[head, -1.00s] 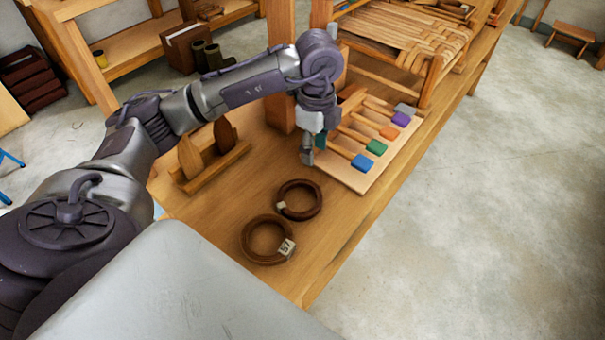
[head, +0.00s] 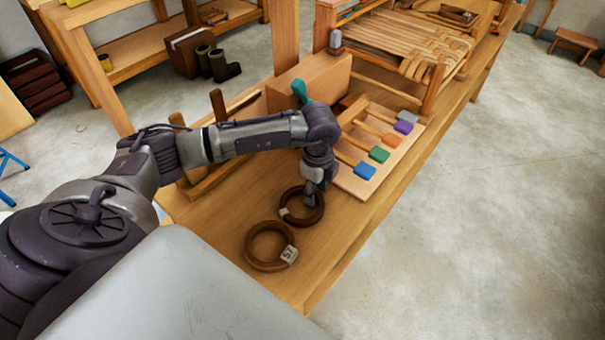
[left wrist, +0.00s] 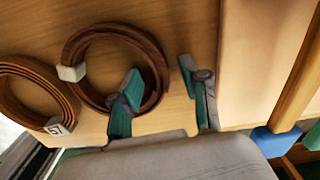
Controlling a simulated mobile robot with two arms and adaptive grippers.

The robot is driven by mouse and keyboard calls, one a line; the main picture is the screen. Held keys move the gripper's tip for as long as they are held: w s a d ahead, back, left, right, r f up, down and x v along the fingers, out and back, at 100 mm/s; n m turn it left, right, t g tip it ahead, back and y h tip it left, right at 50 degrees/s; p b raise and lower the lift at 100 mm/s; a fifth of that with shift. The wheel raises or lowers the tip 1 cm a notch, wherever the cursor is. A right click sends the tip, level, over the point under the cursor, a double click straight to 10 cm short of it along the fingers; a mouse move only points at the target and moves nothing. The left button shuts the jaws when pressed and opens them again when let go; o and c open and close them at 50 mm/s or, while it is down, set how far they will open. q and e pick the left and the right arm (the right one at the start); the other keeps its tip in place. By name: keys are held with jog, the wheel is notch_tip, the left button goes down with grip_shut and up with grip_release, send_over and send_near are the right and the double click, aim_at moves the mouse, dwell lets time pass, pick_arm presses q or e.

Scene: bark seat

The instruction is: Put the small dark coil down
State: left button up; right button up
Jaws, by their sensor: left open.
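The small dark coil (head: 288,214) lies flat on the wooden bench, with a pale tag on its left side. My left gripper (head: 311,199) points down at the coil's right part and is open. In the left wrist view, the dark coil (left wrist: 112,34) shows between and beside the gripper's green-padded fingers (left wrist: 158,76). One finger is over the ring's opening and the other is outside its right side, so they straddle the rim. Whether they touch it I cannot tell. My right gripper is not in view.
A lighter brown coil (head: 251,245) with a numbered tag lies close in front of the dark one. A board with colored-tipped pegs (head: 380,178) lies to the right, and a wooden block (head: 290,82) stands behind. Bare bench (head: 335,240) is free at front right.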

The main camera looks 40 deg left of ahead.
pick_arm(q)
grip_shut()
jog(key=shift+r, duration=0.1)
dwell(0.3)
